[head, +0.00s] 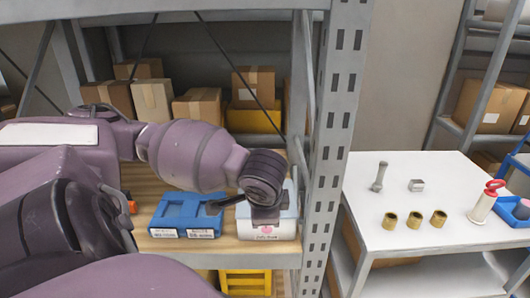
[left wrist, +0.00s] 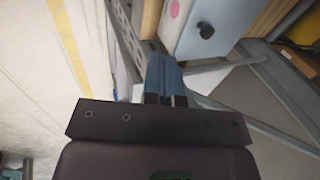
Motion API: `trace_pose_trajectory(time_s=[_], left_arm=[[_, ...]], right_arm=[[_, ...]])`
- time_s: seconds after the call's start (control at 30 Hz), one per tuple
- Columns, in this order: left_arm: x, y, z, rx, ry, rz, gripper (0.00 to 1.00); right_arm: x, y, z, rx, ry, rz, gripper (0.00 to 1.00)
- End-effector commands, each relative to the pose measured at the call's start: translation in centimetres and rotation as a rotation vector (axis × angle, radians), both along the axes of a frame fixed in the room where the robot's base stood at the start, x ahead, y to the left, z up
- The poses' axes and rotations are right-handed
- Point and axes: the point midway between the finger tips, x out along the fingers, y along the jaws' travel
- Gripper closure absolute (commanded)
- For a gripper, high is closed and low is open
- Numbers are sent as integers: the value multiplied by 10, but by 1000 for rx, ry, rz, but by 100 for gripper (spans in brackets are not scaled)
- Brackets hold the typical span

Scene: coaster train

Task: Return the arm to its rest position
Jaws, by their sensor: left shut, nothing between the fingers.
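My left arm reaches in from the left of the head view, across the front of a shelf. Its dark wrist hangs in front of a white box (head: 267,230) with a pink mark, hiding part of it. My left gripper (left wrist: 165,65) is shut and empty in the left wrist view. Its blue-grey fingers point toward a pale box with a pink dot and a dark round knob (left wrist: 207,30). Whether the fingers touch the box I cannot tell. My right gripper is not in view.
A blue bin (head: 178,212) stands beside the white box on the wooden shelf board. A grey perforated post (head: 338,130) rises to the right. Beyond it, a white table (head: 400,238) holds brass cylinders (head: 414,219), a bolt-like part (head: 379,176) and a red-handled tool (head: 486,202).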

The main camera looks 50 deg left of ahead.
Motion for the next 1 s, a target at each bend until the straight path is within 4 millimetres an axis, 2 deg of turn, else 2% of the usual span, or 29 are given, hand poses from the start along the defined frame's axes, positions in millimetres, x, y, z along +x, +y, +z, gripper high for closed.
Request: trace_pose_trajectory(time_s=[0.33, 0.47, 0.8, 1.0], left_arm=[[-3, -4, 1, -1, -1, -1, 100], [0, -11, -8, -38, -13, -8, 100], [26, -66, -81, -367, -176, -39, 100], [34, -91, -120, -530, -311, -9, 100]], right_arm=[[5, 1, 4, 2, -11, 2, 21], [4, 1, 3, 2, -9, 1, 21], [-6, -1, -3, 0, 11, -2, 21], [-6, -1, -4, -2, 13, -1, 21]])
